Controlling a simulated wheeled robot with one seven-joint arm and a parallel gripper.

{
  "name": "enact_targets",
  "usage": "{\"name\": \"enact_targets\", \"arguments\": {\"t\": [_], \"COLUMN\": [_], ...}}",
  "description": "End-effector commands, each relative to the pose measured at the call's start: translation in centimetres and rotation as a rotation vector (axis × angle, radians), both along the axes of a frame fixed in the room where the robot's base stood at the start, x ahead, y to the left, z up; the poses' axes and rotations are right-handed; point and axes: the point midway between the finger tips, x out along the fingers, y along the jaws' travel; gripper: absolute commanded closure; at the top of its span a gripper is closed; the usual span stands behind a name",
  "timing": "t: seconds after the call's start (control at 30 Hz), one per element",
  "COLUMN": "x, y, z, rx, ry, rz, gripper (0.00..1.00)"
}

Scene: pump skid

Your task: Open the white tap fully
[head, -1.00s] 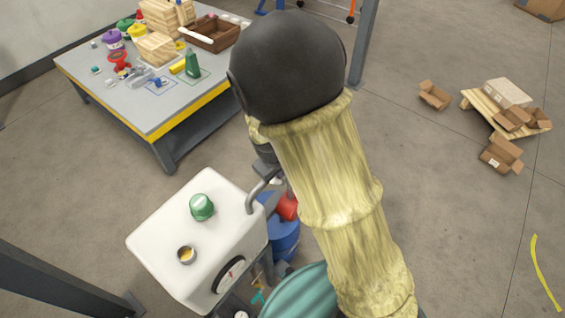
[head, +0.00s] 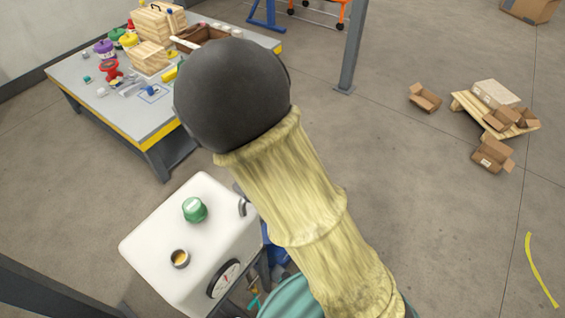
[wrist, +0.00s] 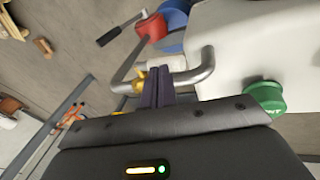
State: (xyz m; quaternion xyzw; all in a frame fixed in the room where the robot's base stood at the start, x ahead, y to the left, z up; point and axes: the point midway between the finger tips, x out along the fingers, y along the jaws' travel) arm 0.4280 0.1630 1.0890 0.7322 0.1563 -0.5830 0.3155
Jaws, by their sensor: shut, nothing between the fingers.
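In the wrist view my gripper (wrist: 160,72) is shut and empty, its dark fingers pressed together at the grey bent pipe (wrist: 207,67). A small white piece, which looks like the white tap's handle (wrist: 174,63), shows just past the fingertips. A brass part (wrist: 139,80) shows just left of the fingers. The fingers overlap the tap in this view; I cannot tell whether they touch it. How far the tap is turned cannot be made out. In the head view my arm hides the tap and gripper; only a bit of the pipe (head: 243,206) shows.
The pipe joins a white box (head: 207,228) with a green knob (head: 194,210), a small cup-like fitting (head: 180,259) and a dial (head: 223,279). A red part (wrist: 152,27) with a dark lever stands beyond the fingers.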

Motion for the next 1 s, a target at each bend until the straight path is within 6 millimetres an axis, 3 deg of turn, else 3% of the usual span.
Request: {"name": "enact_targets", "arguments": {"t": [1.0], "x": [1.2], "y": [-1.1], "z": [-0.4], "rx": [0.001], "ry": [0.0], "rz": [-0.002], "gripper": [1.0]}}
